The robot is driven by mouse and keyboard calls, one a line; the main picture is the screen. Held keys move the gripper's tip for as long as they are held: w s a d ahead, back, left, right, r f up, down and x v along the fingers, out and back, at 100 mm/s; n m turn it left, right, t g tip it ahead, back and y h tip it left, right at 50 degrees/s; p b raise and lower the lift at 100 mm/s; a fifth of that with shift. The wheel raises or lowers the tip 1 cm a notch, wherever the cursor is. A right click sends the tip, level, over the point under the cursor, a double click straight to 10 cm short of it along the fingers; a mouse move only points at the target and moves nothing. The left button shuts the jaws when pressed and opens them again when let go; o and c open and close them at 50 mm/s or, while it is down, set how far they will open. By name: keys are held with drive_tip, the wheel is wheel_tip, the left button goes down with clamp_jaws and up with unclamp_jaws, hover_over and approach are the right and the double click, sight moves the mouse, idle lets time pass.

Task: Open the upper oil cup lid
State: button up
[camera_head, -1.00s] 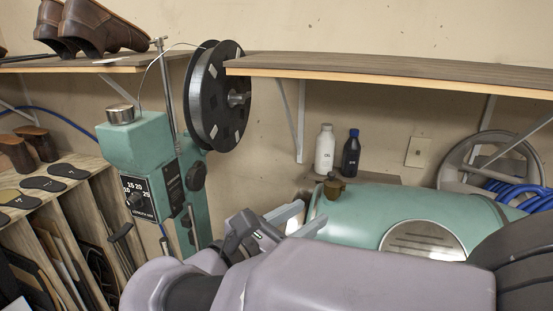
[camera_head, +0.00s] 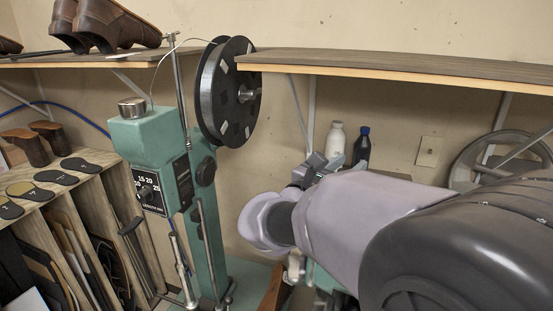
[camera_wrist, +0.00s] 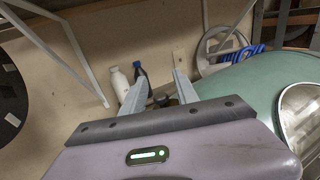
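The green machine's tall head (camera_head: 145,135) stands left of centre in the head view, with a round silver cap (camera_head: 132,107) on top. A small brass-brown cup (camera_wrist: 163,101) on the green rounded housing (camera_wrist: 255,100) shows partly between and beyond my fingers in the wrist view. I cannot tell which of the two is the upper oil cup. My gripper (camera_wrist: 160,80) is open and no object shows held in it. In the head view my gripper (camera_head: 322,163) is partly hidden by my wrist, right of the green head and well apart from the silver cap.
A black-sided thread reel (camera_head: 228,92) stands beside the head. A wooden shelf (camera_head: 400,72) overhangs at right. White (camera_head: 335,140) and dark (camera_head: 361,146) bottles stand by the wall. A rack with soles (camera_head: 60,190) is at left.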

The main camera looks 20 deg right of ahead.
drive_tip(key=shift+d, duration=0.1)
clamp_jaws()
drive_tip(key=shift+r+m, duration=0.1)
drive_tip(key=shift+m, duration=0.2)
drive_tip(key=shift+s+d+r+m+g+y+b, duration=0.15)
drive_tip(key=shift+m+y+b, duration=0.15)
drive_tip(key=shift+m, duration=0.3)
drive_tip(key=shift+s+d+f+m+g+y+b, duration=0.15)
drive_tip(key=shift+m+y+b, duration=0.1)
drive_tip(key=shift+m, duration=0.35)
drive_tip(key=m+y, duration=0.1)
drive_tip(key=m+b, duration=0.1)
drive_tip(key=m, duration=0.1)
drive_tip(key=shift+s+d+r+y, duration=0.1)
drive_tip(key=shift+d+r+y, duration=0.1)
drive_tip(key=shift+d+y, duration=0.15)
drive_tip(key=m+y+b, duration=0.1)
drive_tip(key=m, duration=0.1)
drive_tip(key=s+d+m+y+b, duration=0.1)
drive_tip(key=m+b, duration=0.1)
drive_tip(key=shift+d+f, duration=0.1)
drive_tip(key=shift+f, duration=0.05)
drive_tip(key=shift+s+d+f+m+t+y+b, duration=0.1)
drive_tip(key=shift+d+f+m+t+y+b, duration=0.1)
drive_tip(key=shift+m+t+y+b, duration=0.45)
drive_tip(key=shift+s+d+f+m+t+y+b, duration=0.15)
drive_tip(key=shift+m+t+y, duration=0.2)
drive_tip(key=shift+m+y, duration=0.7)
drive_tip(key=shift+m, duration=0.4)
